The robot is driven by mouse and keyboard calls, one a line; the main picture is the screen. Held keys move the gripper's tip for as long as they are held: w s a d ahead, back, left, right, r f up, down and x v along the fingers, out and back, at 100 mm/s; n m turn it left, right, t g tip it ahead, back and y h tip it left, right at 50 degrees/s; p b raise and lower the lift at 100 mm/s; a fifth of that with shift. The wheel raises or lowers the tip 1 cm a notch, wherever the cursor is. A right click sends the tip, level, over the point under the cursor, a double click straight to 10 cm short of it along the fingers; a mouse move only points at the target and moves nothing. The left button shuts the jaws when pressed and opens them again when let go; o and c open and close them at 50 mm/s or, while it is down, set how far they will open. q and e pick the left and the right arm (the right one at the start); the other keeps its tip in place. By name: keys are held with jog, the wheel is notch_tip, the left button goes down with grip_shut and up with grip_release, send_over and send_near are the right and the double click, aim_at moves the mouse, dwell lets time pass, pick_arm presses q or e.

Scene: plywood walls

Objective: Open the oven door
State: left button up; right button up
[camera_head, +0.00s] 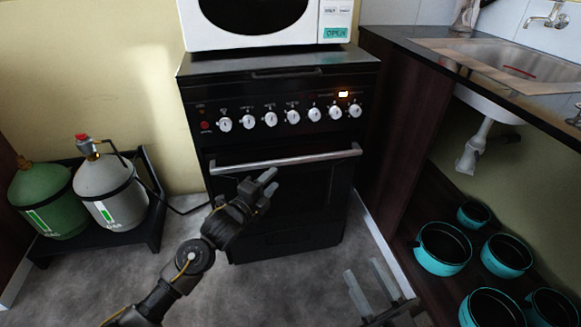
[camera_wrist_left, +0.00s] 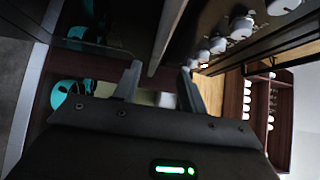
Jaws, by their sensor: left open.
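The black oven (camera_head: 280,120) stands against the wall with its door (camera_head: 300,190) shut. A silver bar handle (camera_head: 290,159) runs across the door's top. My left gripper (camera_head: 269,183) is open and empty, in front of the door and just below the handle in the head view. My right gripper (camera_head: 370,286) is open and empty at the lower right, apart from the oven.
A white microwave (camera_head: 250,25) sits on the oven. Two gas bottles, green (camera_head: 45,200) and grey (camera_head: 110,193), stand in a black rack at the left. A sink counter (camera_head: 440,55) is at the right, with several teal pots (camera_head: 443,248) below. Grey floor is clear before the oven.

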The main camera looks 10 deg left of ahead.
aim_at(291, 163)
pick_arm(q)
jog(key=b+x, duration=0.2)
jog(key=x, duration=0.7)
jog(key=shift+w+d+f, duration=0.1)
jog(key=shift+w, duration=0.15)
jog(key=shift+w+d, duration=0.25)
jog(key=shift+w, duration=0.2)
pick_arm(e)
jog(key=shift+s+d+r+m+t+y, duration=0.15)
jog(key=shift+d+r+m+t, duration=0.1)
jog(key=shift+d+r+t, duration=0.8)
jog(key=shift+s+d+r+m+t+y, duration=0.2)
jog(key=shift+d+r+t, duration=0.45)
jog(key=shift+t, duration=0.7)
jog(key=shift+a+r, duration=0.1)
jog(key=shift+a, duration=0.05)
pick_arm(q)
grip_shut()
pick_arm(e)
jog(key=shift+w, duration=0.1)
